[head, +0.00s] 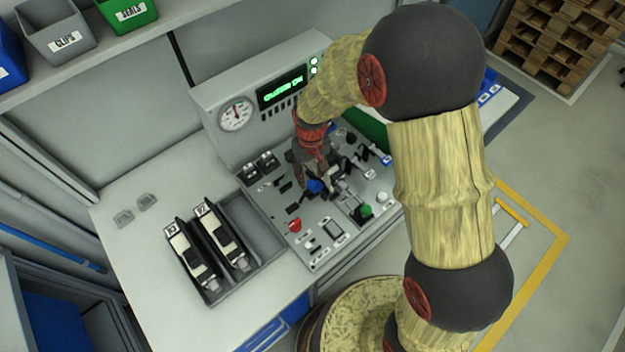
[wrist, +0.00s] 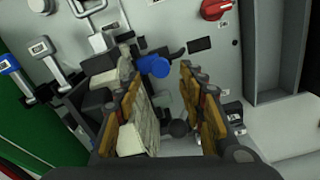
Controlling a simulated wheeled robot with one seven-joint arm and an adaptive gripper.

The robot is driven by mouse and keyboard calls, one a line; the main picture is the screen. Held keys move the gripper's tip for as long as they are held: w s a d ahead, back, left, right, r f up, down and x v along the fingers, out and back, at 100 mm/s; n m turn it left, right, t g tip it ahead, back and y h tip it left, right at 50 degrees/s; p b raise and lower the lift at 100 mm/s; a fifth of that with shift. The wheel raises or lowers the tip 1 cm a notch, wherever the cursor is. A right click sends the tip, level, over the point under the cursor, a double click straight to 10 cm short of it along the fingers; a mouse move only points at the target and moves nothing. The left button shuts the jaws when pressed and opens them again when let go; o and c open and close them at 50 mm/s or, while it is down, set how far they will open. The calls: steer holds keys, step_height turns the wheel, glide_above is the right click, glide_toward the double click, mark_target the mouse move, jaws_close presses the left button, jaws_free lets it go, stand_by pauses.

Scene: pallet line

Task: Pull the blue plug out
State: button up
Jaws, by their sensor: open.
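The blue plug (head: 315,186) shows as a small rounded blue piece on the grey control panel (head: 325,252). In the wrist view the blue plug (wrist: 154,66) lies near the tips of my gripper's fingers, in the gap between them and closer to the left finger. My gripper (wrist: 158,72) is open, with a finger on each side. In the head view my gripper (head: 314,172) hangs over the middle of the panel, right by the plug. Whether a finger touches the plug, and how the plug sits in its socket, I cannot tell.
A red knob (head: 294,225), a green knob (head: 362,212) and a blue-ended lever (head: 386,160) stand on the panel. A gauge (head: 236,114) and lit screen (head: 283,87) rise behind. A tray (head: 262,270) holds two black-and-white units. The bench's left side is mostly clear.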

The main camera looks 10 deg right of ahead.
mark_target(311, 183)
steer(key=shift+f, duration=2.05)
steer(key=shift+c, duration=0.2)
jaws_close()
